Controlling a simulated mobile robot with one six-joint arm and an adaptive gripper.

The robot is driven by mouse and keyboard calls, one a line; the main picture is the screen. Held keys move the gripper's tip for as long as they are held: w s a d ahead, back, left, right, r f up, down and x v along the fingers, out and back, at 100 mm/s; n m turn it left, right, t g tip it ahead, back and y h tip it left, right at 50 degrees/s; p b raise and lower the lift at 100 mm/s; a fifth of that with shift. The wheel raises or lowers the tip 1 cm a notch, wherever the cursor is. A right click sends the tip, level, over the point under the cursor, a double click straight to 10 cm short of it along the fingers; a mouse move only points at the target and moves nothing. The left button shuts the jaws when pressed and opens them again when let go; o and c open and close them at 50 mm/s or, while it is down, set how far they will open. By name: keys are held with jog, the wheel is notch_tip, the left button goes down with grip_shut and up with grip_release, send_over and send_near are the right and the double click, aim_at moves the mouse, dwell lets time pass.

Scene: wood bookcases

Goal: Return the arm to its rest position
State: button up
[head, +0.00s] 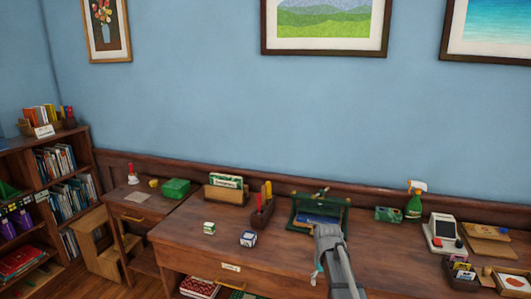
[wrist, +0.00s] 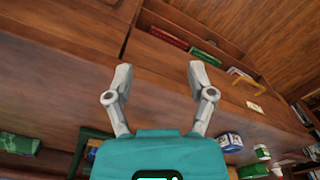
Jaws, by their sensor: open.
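My gripper (wrist: 159,78) shows in the wrist view with its two grey fingers spread wide apart. Nothing is between them, and its teal body fills the bottom middle. In the head view my grey arm (head: 335,262) rises from the bottom edge in front of the wooden desk (head: 205,255). A small teal part shows beside it, but the fingers cannot be made out there. The arm covers part of the desk front and the right side of a dark green rack (head: 300,222).
On the desk are a blue-and-white box (head: 248,239), a small green-and-white box (head: 209,228), a pen holder (head: 262,214), a green spray bottle (head: 414,205) and a card terminal (head: 443,233). A bookcase (head: 38,200) stands at left. An open shelf with books (wrist: 168,38) lies beyond the fingers.

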jog(key=s+a+r+m+p, duration=0.1)
jog(key=s+a+r+m, duration=0.1)
jog(key=s, duration=1.4)
jog(key=shift+s+a+m+p, duration=0.15)
jog(key=shift+s+m+p, duration=0.15)
jog(key=shift+p, duration=0.05)
dwell(1.1)
